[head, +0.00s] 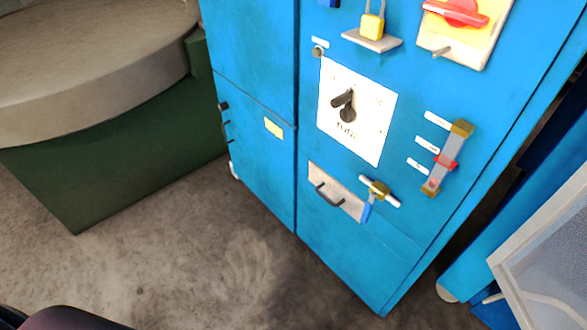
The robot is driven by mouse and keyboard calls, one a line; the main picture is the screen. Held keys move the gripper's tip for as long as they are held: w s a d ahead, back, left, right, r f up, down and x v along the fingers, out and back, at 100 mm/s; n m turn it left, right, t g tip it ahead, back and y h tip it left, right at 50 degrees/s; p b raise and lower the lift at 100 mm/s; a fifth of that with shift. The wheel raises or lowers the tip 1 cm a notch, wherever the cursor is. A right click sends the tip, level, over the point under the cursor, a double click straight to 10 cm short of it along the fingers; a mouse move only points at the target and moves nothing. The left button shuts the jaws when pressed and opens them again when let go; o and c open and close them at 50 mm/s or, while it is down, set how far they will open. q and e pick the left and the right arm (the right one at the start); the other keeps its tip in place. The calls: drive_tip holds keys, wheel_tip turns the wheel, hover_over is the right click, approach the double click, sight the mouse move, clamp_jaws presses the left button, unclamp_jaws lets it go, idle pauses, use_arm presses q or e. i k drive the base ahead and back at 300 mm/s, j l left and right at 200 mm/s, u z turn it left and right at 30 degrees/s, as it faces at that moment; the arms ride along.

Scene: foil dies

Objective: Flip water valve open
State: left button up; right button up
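The water valve appears to be the small brass valve (379,188) low on the front of the blue cabinet (260,60). A short pale pipe runs through it, sloping down to the right. A blue lever (366,211) hangs down from the valve, roughly crosswise to the pipe. Nothing touches the valve or lever. Neither of my grippers is in view.
A flow gauge (446,162) with brass ends is right of the valve; a black handle (328,196) is left. Above are a white dial plate (335,120), yellow padlock (372,26) and red rotary switch (456,12). Bare floor (190,240) lies in front.

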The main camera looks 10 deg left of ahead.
sight(368, 207)
drive_tip(key=i+j, duration=0.15)
drive_tip(key=j, duration=0.35)
drive_tip(key=i+j+z, duration=0.1)
drive_tip(key=j, duration=0.35)
drive_tip(key=i+j, duration=0.1)
drive_tip(key=j, duration=0.4)
drive_tip(key=i+j+z, duration=0.1)
drive_tip(key=j, duration=0.35)
